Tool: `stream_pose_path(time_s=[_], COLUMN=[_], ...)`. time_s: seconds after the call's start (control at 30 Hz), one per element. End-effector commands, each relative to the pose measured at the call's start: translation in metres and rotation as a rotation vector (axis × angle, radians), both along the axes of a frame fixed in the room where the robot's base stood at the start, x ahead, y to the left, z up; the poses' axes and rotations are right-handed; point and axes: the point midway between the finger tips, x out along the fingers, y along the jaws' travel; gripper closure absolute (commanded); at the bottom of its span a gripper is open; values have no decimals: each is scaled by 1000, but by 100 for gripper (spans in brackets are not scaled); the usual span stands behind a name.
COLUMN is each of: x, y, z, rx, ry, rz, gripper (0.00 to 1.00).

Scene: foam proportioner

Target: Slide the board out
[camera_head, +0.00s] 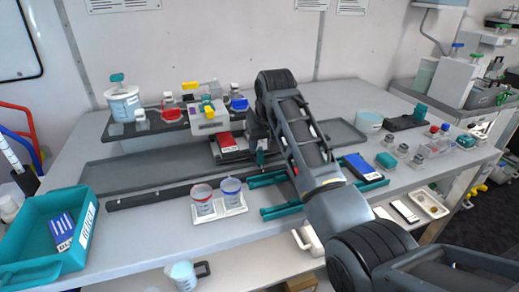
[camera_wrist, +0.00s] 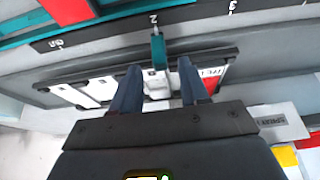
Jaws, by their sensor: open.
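The board appears to be the dark-framed panel (camera_wrist: 75,92) with white sections and a red label in the wrist view, lying on the grey track. A teal upright tab (camera_wrist: 158,50) stands at its edge by the scale mark 2. My gripper (camera_wrist: 159,66) is open, with its two blue-grey fingers on either side of the tab; I cannot tell whether they touch it. In the head view my gripper (camera_head: 259,150) is mostly hidden behind my arm, beside the red-labelled block (camera_head: 226,143) on the track (camera_head: 140,172).
A black shelf (camera_head: 155,127) with lidded jars and a grey device (camera_head: 207,118) stands behind the track. Two measuring cups (camera_head: 203,202) on a white tray are in front. A teal bin (camera_head: 45,240) stands at left. Teal rails (camera_head: 283,210) and a blue-black card (camera_head: 362,167) lie at right.

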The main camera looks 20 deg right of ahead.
Motion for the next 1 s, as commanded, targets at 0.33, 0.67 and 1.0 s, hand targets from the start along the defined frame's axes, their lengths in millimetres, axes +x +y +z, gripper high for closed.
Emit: stream_pose_path(time_s=[0.33, 0.67, 1.0], x=[14, 15, 15], y=[0, 0, 0], z=[-35, -37, -37], rx=[0, 0, 0], ry=[-1, -2, -1], rz=[1, 0, 0], gripper=[55, 57, 90])
